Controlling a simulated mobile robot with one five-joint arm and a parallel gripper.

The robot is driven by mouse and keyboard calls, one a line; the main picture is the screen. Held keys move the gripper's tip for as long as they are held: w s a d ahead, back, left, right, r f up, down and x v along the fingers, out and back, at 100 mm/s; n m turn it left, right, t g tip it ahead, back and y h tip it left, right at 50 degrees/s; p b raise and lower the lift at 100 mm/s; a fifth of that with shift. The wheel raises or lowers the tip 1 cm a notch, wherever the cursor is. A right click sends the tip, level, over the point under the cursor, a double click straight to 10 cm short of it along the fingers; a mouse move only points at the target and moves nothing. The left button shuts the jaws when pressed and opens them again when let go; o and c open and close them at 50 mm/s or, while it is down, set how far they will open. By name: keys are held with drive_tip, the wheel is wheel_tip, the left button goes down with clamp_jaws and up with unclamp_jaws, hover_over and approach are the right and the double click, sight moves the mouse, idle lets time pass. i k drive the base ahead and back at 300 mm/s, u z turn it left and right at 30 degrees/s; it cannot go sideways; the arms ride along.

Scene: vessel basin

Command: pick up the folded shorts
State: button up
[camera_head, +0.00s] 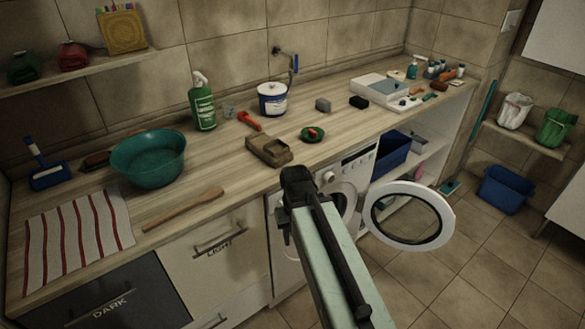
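I cannot make out any folded shorts in this view. A white cloth with red stripes (78,240) lies flat at the left end of the worktop; it looks like a towel. My gripper (296,185) is at the end of my arm near the middle of the view, by the worktop's front edge and in front of the washing machine (347,190). I see it from behind, so its fingertips are not clear. Nothing shows in it. My arm covers part of the machine's front and opening.
The washing machine's round door (448,222) stands open to the right. The worktop (240,180) holds a teal basin (148,157), a wooden spoon (184,209), a green spray bottle (202,105), a white tub (272,99) and a wooden block (268,150). A blue tub (504,190) stands on the floor.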

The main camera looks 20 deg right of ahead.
sight(268, 146)
drive_tip(key=k, duration=0.45)
drive_tip(key=z, duration=1.8)
drive_tip(key=i, duration=1.1)
drive_tip(key=u, duration=4.25)
drive_tip(key=i, duration=1.05)
drive_tip(key=z, duration=0.1)
